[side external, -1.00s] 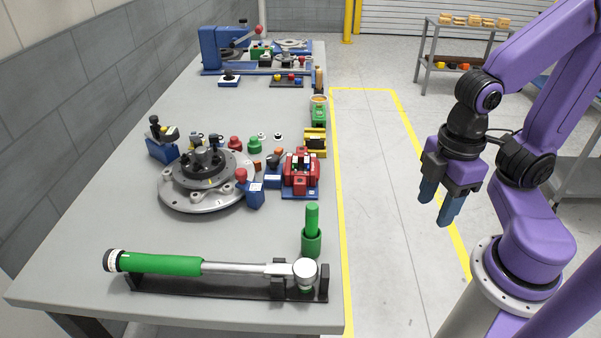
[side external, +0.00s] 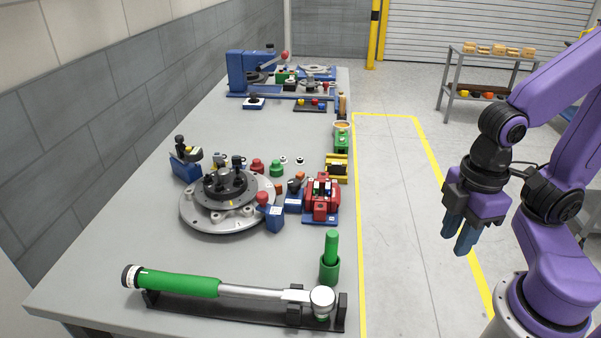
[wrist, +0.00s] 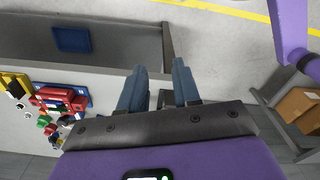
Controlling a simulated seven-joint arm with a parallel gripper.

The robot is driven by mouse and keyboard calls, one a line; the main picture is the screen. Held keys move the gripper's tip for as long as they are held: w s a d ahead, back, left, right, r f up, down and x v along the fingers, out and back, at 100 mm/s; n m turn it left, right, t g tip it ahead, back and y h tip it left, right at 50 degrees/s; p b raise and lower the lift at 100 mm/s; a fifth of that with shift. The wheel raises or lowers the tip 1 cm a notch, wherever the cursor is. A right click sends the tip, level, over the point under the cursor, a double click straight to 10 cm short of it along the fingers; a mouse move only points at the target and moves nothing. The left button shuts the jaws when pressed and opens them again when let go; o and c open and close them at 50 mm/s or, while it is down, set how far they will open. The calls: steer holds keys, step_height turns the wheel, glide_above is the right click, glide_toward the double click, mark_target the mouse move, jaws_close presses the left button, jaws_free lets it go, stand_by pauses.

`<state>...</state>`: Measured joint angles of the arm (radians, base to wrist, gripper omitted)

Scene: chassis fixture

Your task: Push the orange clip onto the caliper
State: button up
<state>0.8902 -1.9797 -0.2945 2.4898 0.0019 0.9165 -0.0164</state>
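The red caliper (side external: 322,198) stands on a blue base on the right side of the bench; it also shows at the left of the wrist view (wrist: 52,96). A small orange piece (side external: 296,176) sits on a blue block just left of the caliper, and another small orange piece (side external: 278,188) lies beside the disc. I cannot tell which is the orange clip. My gripper (side external: 460,243) hangs over the floor, right of the bench and well away from the caliper. In the wrist view its blue fingers (wrist: 159,66) are apart with nothing between them.
A round metal hub and disc (side external: 205,216) stands left of the caliper. A green-handled torque wrench (side external: 180,282) lies on a black rack at the front edge, with a green upright tool (side external: 330,262) behind it. The floor between bench and arm is clear.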

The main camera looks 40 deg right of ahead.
steer(key=w+a+r+n, duration=0.1)
steer(key=w+a+n, duration=0.25)
steer(key=w, duration=1.05)
steer(key=w+a+n, duration=0.2)
steer(key=w+a, duration=0.3)
steer(key=w, duration=0.9)
steer(key=n, duration=0.4)
glide_toward(300, 173)
steer(key=shift+s+a+f, duration=0.1)
steer(key=shift+a+f, duration=0.1)
steer(key=shift+a, duration=0.25)
steer(key=shift+d+f+n, duration=0.25)
steer(key=shift+f, duration=3.85)
